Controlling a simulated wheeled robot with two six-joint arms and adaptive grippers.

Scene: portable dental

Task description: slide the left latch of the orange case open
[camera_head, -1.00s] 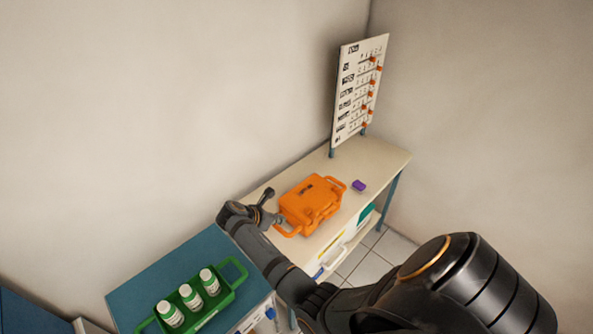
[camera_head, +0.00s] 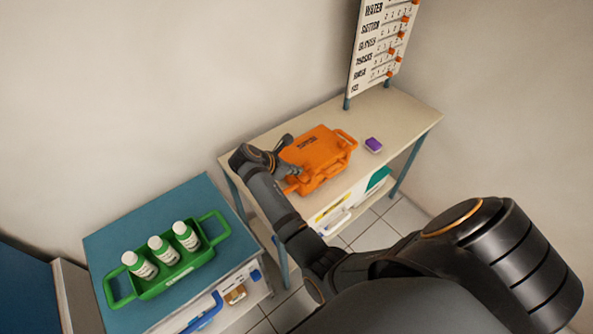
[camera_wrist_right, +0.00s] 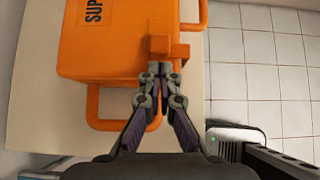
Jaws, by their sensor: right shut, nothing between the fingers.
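The orange case (camera_head: 322,155) lies on the cream-topped bench, its handles sticking out. In the right wrist view the case (camera_wrist_right: 105,55) fills the upper left, with a blocky orange latch (camera_wrist_right: 168,47) on its near right part. My right gripper (camera_head: 290,165) is at the left end of the case. In the wrist view its fingertips (camera_wrist_right: 155,72) are together and empty, just below the latch; I cannot tell whether they touch it. The gripper partly covers the orange handle (camera_wrist_right: 95,110). The other latch is not clearly visible. My left gripper is not in view.
A purple item (camera_head: 373,145) lies right of the case on the bench (camera_head: 408,118). A labelled board (camera_head: 378,50) stands at the bench's back. A green carrier (camera_head: 122,290) with white bottles stands on a blue-topped cart (camera_head: 105,235) at left. Tiled floor is in front.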

